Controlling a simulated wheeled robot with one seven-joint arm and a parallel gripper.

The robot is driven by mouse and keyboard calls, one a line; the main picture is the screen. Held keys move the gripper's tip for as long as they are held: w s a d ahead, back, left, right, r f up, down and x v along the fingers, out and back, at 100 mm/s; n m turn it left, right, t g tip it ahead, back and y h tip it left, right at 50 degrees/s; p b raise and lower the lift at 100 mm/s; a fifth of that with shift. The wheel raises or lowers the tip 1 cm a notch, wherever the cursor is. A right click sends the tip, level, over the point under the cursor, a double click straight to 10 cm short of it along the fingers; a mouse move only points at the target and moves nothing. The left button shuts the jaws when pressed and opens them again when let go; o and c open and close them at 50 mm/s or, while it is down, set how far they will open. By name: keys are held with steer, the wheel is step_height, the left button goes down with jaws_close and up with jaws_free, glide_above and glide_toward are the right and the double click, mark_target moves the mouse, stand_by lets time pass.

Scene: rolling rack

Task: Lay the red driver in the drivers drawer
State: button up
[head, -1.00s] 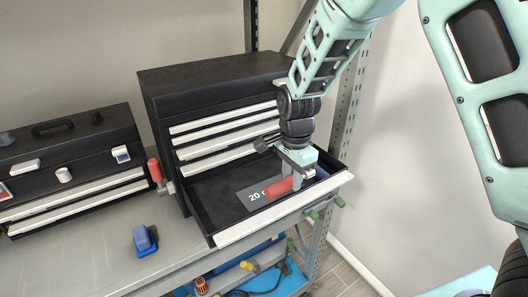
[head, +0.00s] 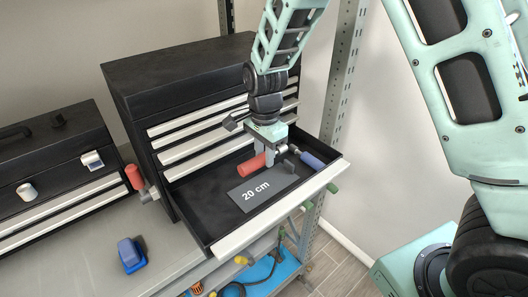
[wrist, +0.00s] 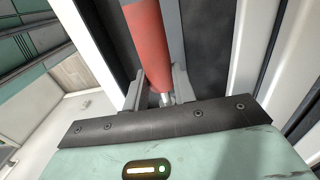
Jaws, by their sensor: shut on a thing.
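The red driver (head: 251,166) is in my gripper (head: 276,153), low inside the open drawer (head: 196,205) of the black tool chest. Its red handle points left in the head view. In the wrist view the red handle (wrist: 149,45) and a short bit of metal shaft show between the two fingers of my gripper (wrist: 158,84). The fingers are shut around the driver near the shaft. I cannot tell whether the driver touches the drawer floor. A blue-handled driver (head: 312,160) lies in the drawer to the right.
A grey plate marked "20 cm" (head: 258,191) lies in the drawer, in front of the red driver. The drawer's left part is bare. A toolbox (head: 50,165) stands left of the chest. A blue object (head: 131,256) is on the metal shelf (head: 172,253).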

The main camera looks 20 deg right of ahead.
mark_target(265, 185)
steer(key=shift+f+b, duration=2.55)
steer(key=shift+f, duration=1.35)
steer(key=shift+f, duration=0.45)
steer(key=o, duration=1.1)
step_height(265, 185, up, 18)
steer(key=b, duration=0.5)
steer(key=shift+f, duration=0.25)
steer(key=shift+f, duration=0.1)
